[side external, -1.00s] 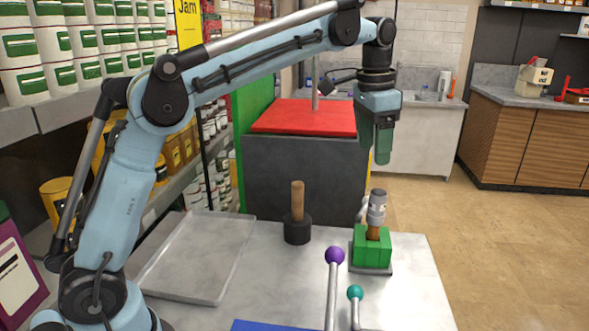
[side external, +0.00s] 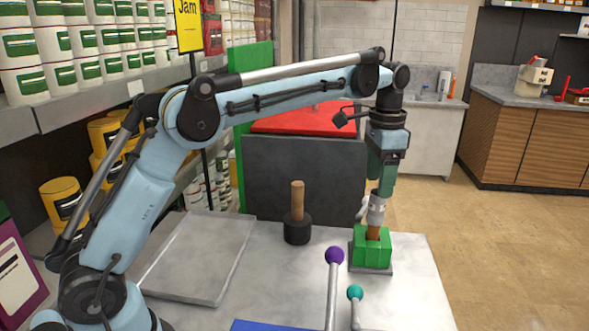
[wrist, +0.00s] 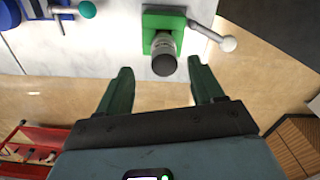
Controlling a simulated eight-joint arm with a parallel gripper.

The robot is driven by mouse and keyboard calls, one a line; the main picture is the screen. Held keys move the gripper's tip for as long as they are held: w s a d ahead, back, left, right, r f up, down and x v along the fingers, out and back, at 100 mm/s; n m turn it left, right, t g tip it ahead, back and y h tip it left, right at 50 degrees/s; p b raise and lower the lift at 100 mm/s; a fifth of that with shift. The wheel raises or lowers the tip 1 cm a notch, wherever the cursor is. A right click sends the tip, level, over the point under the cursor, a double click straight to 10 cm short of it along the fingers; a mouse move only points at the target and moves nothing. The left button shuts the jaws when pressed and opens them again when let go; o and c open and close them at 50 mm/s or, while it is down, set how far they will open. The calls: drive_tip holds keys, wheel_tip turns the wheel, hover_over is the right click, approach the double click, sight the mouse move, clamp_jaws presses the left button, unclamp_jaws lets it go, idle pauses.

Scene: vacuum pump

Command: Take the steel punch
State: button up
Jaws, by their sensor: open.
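The steel punch, as far as I can tell, is the grey metal cylinder (side external: 376,212) standing upright on a brown lower part in a green block (side external: 372,250). In the wrist view its dark round end (wrist: 164,65) faces the camera, just ahead of and roughly between my fingertips. My gripper (side external: 381,192) points down right above the cylinder. In the wrist view my gripper (wrist: 162,82) is open, with one green finger on each side and nothing between them. In the side view the fingers partly hide the cylinder's top, so I cannot tell whether they touch.
A lever with a white knob (wrist: 228,44) sticks out beside the green block. Purple-knobbed (side external: 334,256) and teal-knobbed (side external: 355,292) levers stand in front. A wooden handle (side external: 298,198) rises from a black base. A flat grey tray (side external: 200,258) lies at left.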

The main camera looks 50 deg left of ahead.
sight(376, 200)
drive_tip(key=shift+w+a+f, duration=0.1)
drive_tip(key=shift+f, duration=1.45)
drive_tip(key=shift+w+a+f, duration=0.1)
drive_tip(key=shift+f, duration=1.45)
clamp_jaws()
